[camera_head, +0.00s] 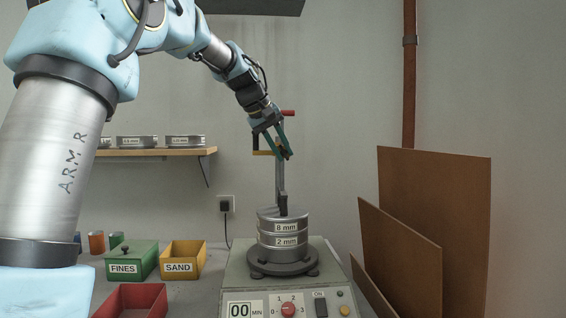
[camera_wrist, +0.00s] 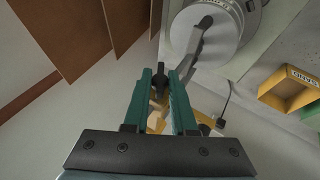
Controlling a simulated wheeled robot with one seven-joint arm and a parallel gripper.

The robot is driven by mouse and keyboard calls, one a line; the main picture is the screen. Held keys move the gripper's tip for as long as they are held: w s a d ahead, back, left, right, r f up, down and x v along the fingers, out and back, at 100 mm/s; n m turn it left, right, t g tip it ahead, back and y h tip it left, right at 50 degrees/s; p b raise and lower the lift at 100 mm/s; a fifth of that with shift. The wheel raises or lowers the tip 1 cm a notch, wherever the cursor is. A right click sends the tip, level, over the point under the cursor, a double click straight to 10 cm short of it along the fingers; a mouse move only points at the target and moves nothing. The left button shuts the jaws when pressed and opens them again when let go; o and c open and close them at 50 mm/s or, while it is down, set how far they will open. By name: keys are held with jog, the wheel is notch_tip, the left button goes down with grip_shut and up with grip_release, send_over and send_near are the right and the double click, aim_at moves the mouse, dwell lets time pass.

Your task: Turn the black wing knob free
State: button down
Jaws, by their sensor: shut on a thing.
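My gripper (camera_head: 283,150) reaches down from the upper left to the upright grey post (camera_head: 280,178) above the sieve stack. In the wrist view, its teal fingers (camera_wrist: 161,74) are shut on the black wing knob (camera_wrist: 160,80), which shows dark between the fingertips. In the head view the fingers mostly hide the knob. The sieve stack (camera_head: 284,240), labelled 8 mm and 2 mm, stands upright on the shaker (camera_head: 240,272). A black clamp foot (camera_head: 283,204) rests on its lid. A red handle (camera_head: 288,113) sticks out at the post's top and a yellow bar (camera_head: 262,153) lies beside the gripper.
A green FINES box (camera_head: 144,256), a yellow SAND box (camera_head: 184,267) and a red bin (camera_head: 140,290) stand left of the shaker. Brown boards (camera_head: 440,200) lean at the right. A shelf (camera_head: 170,152) with sieves hangs behind, left.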

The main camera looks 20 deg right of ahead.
jog(key=n+h+b, duration=0.1)
jog(key=h+b, duration=0.2)
jog(key=b, duration=0.5)
jog(key=n+h+b, duration=0.1)
jog(key=h+b, duration=0.3)
jog(key=b, duration=0.4)
jog(key=f+n+g+h+b, duration=0.1)
jog(key=h+b, duration=0.3)
jog(key=b, duration=0.4)
jog(key=shift+w+a+f, duration=0.1)
jog(key=shift+a, duration=0.15)
jog(key=shift+b, duration=0.35)
jog(key=c, duration=0.8)
grip_release()
jog(key=shift+o, duration=0.2)
jog(key=a+b, duration=0.1)
jog(key=a, duration=0.9)
jog(key=shift+s+a, duration=0.35)
jog(key=shift+s, duration=0.1)
